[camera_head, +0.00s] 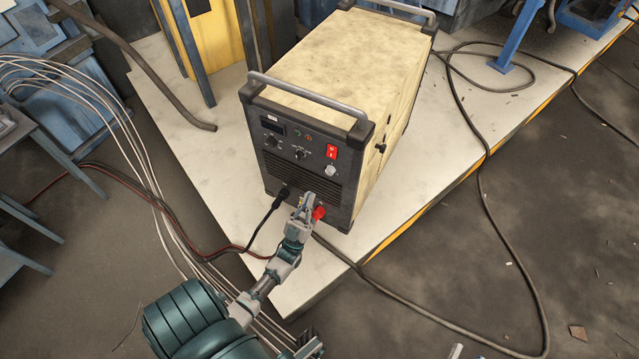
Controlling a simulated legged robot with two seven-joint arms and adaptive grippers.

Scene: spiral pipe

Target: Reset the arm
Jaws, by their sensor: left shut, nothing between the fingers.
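My left gripper (305,200) is in front of the lower front panel of a cream and black welding machine (345,60). It is shut, with nothing held between its fingers. A red plug (319,213) sits at the panel's lower right, just beside the fingertips. I cannot tell if they touch. A black plug (283,190) with a cable sits left of the gripper. My left arm reaches up from the bottom left. A small dark and grey part at the bottom edge may be my right gripper, mostly cut off.
The machine stands on a pale platform (440,165) with a yellow-striped edge. A dark cable (485,215) loops across the platform and floor on the right. Several thin pale cables (135,150) run down the left. Blue metal frames stand at the left and top right.

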